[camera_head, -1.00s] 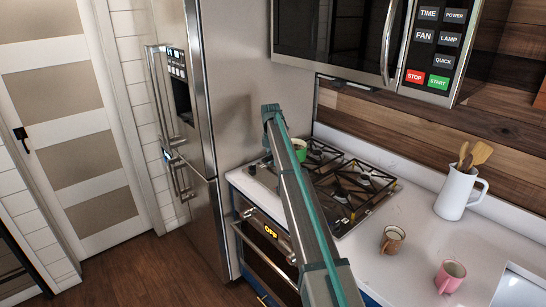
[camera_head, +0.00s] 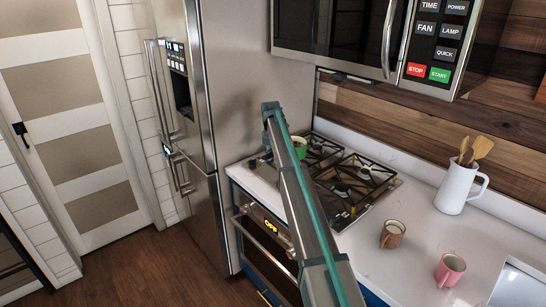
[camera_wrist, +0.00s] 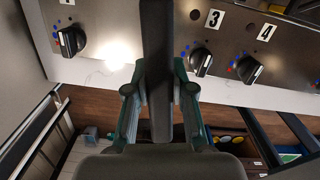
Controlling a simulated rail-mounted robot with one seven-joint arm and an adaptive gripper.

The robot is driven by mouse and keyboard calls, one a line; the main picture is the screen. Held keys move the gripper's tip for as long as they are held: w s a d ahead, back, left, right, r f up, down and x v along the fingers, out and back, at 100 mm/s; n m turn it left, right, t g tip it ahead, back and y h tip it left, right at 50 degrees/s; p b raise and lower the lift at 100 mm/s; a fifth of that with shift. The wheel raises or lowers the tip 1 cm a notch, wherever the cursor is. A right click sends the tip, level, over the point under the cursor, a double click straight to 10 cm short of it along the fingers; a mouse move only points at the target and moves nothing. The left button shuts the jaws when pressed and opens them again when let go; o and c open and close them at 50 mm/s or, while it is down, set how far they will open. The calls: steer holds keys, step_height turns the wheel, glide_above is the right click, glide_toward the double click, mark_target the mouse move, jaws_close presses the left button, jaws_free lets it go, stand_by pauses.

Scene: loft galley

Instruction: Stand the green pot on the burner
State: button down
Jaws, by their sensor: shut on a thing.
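The green pot (camera_head: 318,148) shows partly behind my arm in the head view, over the back left of the cooktop. I cannot tell whether it touches the grate. The cooktop (camera_head: 346,217) has several burners under black grates. In the wrist view my gripper (camera_wrist: 160,95) is shut on a long dark handle (camera_wrist: 156,50), which runs up out of the picture; I take it to be the pot's handle. The pot's body is not visible there. In the head view my gripper is hidden behind my arm.
Stove knobs (camera_wrist: 201,60) and the front edge lie below my gripper. The microwave (camera_head: 340,40) hangs above. A brown mug (camera_head: 392,235), a pink mug (camera_head: 450,271) and a white jug (camera_head: 455,190) with utensils stand on the right counter. The fridge (camera_head: 235,90) rises at left.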

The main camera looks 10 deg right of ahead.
steer(key=shift+f, duration=0.1)
steer(key=c, duration=0.9)
jaws_free()
